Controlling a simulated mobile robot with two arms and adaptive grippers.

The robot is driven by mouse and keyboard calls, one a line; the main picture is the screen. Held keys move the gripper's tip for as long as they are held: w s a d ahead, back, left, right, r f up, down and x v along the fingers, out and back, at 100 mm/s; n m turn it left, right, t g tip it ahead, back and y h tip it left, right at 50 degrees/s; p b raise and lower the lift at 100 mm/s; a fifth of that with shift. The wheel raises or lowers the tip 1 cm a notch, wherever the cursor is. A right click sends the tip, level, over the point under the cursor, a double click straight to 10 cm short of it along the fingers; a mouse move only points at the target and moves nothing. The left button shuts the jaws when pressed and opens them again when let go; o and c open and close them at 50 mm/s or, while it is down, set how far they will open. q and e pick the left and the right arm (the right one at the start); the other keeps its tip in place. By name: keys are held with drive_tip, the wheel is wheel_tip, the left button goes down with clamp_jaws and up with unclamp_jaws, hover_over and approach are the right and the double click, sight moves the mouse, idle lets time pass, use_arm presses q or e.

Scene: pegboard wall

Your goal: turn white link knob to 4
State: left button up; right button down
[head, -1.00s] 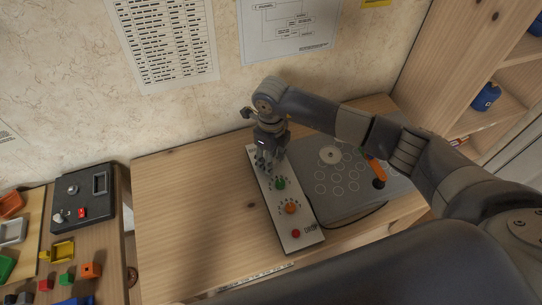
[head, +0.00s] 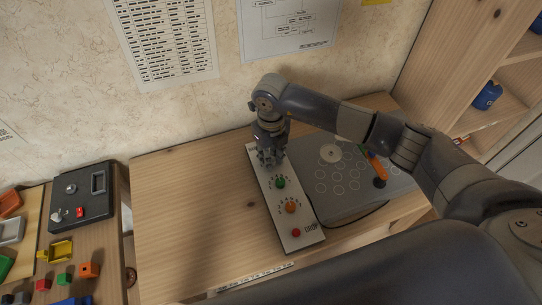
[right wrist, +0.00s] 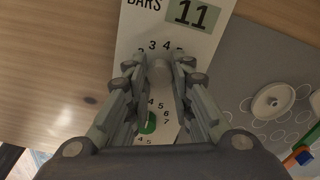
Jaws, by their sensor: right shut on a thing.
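A pale panel (head: 263,206) lies on the wooden table with a column of knobs. My right gripper (head: 268,163) points down at its far end. In the right wrist view my right gripper (right wrist: 158,66) is shut on the white knob (right wrist: 160,72), with fingers on both sides. The white knob is mostly hidden by the fingers, and its pointer cannot be read. Numbers 3 and 4 show just beyond it, beside a green display (right wrist: 193,13) reading 11 and the word BARS. My left gripper is not in view.
Down the panel are a green knob (head: 280,183), an orange knob (head: 290,207) and a red button (head: 296,233). The wooden table (head: 185,205) is bare to the left.

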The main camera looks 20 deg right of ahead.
drive_tip(key=m, duration=0.3)
drive_tip(key=shift+m, duration=0.4)
drive_tip(key=m, duration=0.4)
drive_tip(key=shift+b, duration=0.3)
drive_tip(key=shift+r+m, duration=0.1)
drive_tip(key=shift+m, duration=0.2)
drive_tip(key=c, duration=1.4)
unclamp_jaws()
drive_tip(key=shift+o, duration=0.2)
wheel_tip(320, 180, up, 12)
